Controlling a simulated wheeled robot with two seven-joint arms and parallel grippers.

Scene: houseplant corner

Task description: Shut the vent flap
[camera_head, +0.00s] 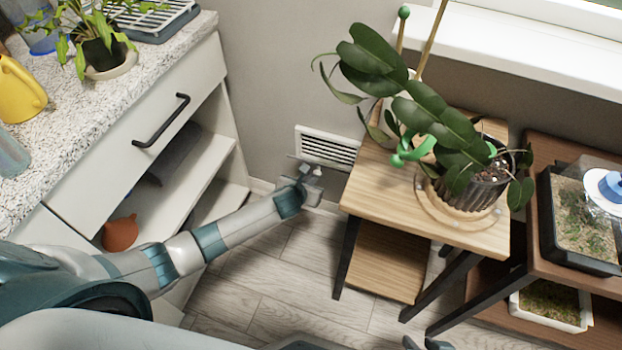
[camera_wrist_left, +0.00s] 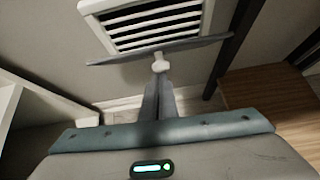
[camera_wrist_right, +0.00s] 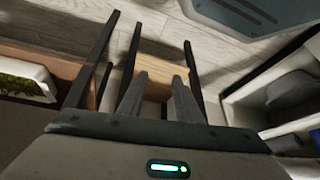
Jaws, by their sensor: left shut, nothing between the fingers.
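The white vent (camera_head: 328,147) is low on the wall, between the cabinet and the wooden plant stand; its dark slots are uncovered. It also shows at the top of the left wrist view (camera_wrist_left: 155,25). There the grey vent flap (camera_wrist_left: 205,43) stands out below the slots, seen nearly edge-on, so it is open. A small white knob (camera_wrist_left: 160,64) is at its middle. My left gripper (camera_head: 305,175) is shut and empty, its fingertips right at the knob; I cannot tell whether they touch. My right gripper (camera_wrist_right: 160,77) is open and empty, pointing at the floor area by the stands.
The wooden stand (camera_head: 425,222) with a potted leafy plant (camera_head: 470,185) is close right of the vent. The white cabinet (camera_head: 185,125) with open shelves is on the left. A brown shelf (camera_head: 560,262) with a terrarium is far right. Floor between cabinet and stand is clear.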

